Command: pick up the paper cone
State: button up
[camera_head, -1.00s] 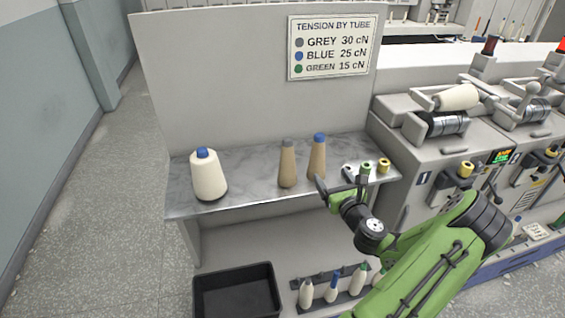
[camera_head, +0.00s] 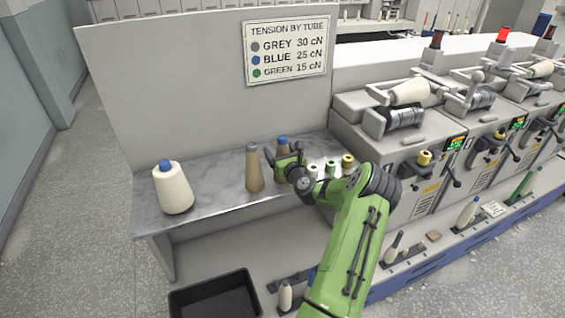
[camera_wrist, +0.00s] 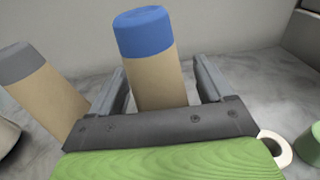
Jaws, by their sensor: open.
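Two tan paper cones stand upright on the grey marbled shelf (camera_head: 225,190). One has a grey tip (camera_head: 254,170), the other a blue tip (camera_head: 282,143). My gripper (camera_head: 283,163) is open at the blue-tipped cone and hides part of it in the head view. In the wrist view the blue-tipped cone (camera_wrist: 158,85) stands between my two open fingers (camera_wrist: 157,66), with a small gap at each side. The grey-tipped cone (camera_wrist: 45,90) is just outside the left finger.
A full cream yarn cone with a blue tip (camera_head: 173,188) stands at the shelf's left. Small spools, one green (camera_head: 330,168) and one yellow (camera_head: 347,163), stand right of my gripper. A back panel with a tension sign (camera_head: 286,50) rises behind. A black bin (camera_head: 215,298) is below.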

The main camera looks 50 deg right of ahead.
jog(key=shift+s, duration=0.1)
jog(key=c, duration=1.1)
